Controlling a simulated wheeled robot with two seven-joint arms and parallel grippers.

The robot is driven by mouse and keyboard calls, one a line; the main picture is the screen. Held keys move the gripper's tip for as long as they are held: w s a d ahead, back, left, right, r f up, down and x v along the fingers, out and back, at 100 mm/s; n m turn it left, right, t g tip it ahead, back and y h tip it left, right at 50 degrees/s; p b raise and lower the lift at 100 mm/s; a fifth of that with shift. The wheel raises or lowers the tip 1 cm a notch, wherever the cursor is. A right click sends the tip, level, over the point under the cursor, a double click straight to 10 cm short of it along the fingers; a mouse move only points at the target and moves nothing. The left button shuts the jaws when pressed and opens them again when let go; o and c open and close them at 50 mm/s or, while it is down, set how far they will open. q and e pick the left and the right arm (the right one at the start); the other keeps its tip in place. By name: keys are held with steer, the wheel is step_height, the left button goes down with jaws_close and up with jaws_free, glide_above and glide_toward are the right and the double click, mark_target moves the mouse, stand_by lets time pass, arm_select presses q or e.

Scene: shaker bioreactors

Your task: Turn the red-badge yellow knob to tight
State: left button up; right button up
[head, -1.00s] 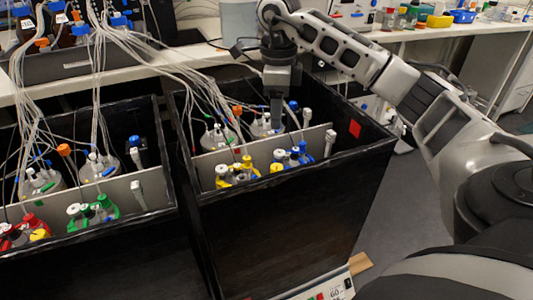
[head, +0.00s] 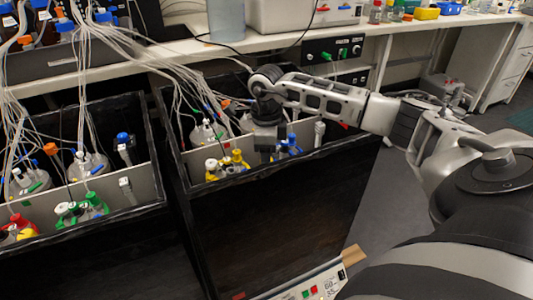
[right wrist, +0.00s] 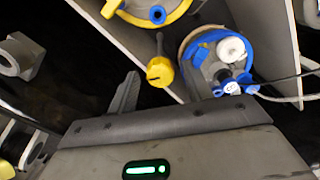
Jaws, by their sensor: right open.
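The yellow knob (right wrist: 160,72) shows in the right wrist view as a small round yellow cap with a dark slot, on a thin stem between a yellow-collared vessel (right wrist: 150,12) and a blue-collared vessel (right wrist: 215,60). In the head view the yellow-collared vessel (head: 226,165) stands in the front row of the right black box (head: 172,150); my wrist hides much beside it. My right gripper (head: 266,154) is open above the front row, apart from the knob. My left gripper is not in view.
The left black box (head: 115,222) holds vessels with red and green collars. Many thin tubes (head: 140,50) run from the bench into both boxes. A pale divider (head: 145,187) crosses the left box. A bench (head: 390,30) runs along the back.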

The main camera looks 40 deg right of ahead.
steer(key=c, duration=1)
